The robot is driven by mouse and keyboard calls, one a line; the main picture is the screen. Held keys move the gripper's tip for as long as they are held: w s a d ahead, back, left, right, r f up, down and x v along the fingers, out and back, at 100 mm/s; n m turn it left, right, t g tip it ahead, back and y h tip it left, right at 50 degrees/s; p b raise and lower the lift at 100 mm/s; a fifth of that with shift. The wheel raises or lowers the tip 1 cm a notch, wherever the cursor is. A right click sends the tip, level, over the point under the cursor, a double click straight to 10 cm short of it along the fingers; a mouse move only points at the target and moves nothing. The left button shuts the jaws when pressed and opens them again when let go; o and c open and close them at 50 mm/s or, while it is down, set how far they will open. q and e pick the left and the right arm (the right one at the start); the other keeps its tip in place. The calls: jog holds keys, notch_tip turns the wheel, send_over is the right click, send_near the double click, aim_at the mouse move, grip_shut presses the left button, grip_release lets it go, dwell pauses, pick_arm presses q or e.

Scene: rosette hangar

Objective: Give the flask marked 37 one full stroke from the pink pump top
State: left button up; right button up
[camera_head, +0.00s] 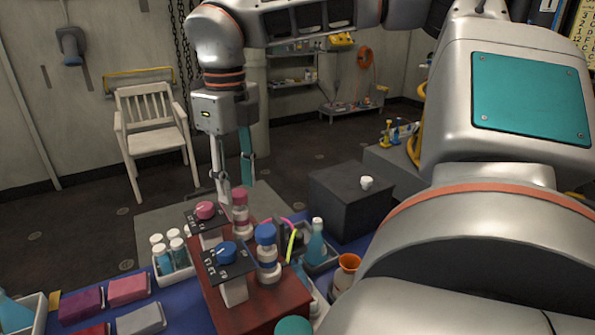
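A pink-topped pump bottle (240,215) stands upright at the back of a red-brown wooden block. Left of it, a pink knob (205,210) sits on a dark marked plate. A matching blue-topped bottle (267,258) and blue knob (227,252) stand nearer. My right gripper (234,185) points down just behind and above the pink pieces. Its fingers are apart with nothing visible between them. A teal flask (315,247) with a white cap stands in a tray right of the block. No number 37 is legible on any flask. My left gripper is out of view.
White-capped vials fill a white tray (160,279) left of the wooden block (265,314). Coloured packets (128,290) lie on the blue cloth. A black box (348,208) with a small white piece stands behind right. An orange-rimmed vessel (348,263) is partly hidden by my large arm link.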

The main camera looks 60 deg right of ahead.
jog(key=shift+r+p, duration=0.75)
jog(key=shift+r, duration=2.1)
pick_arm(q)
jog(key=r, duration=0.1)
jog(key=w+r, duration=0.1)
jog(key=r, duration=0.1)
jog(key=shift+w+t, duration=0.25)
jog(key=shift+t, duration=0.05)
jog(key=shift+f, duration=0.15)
pick_arm(e)
jog(key=shift+f, duration=0.1)
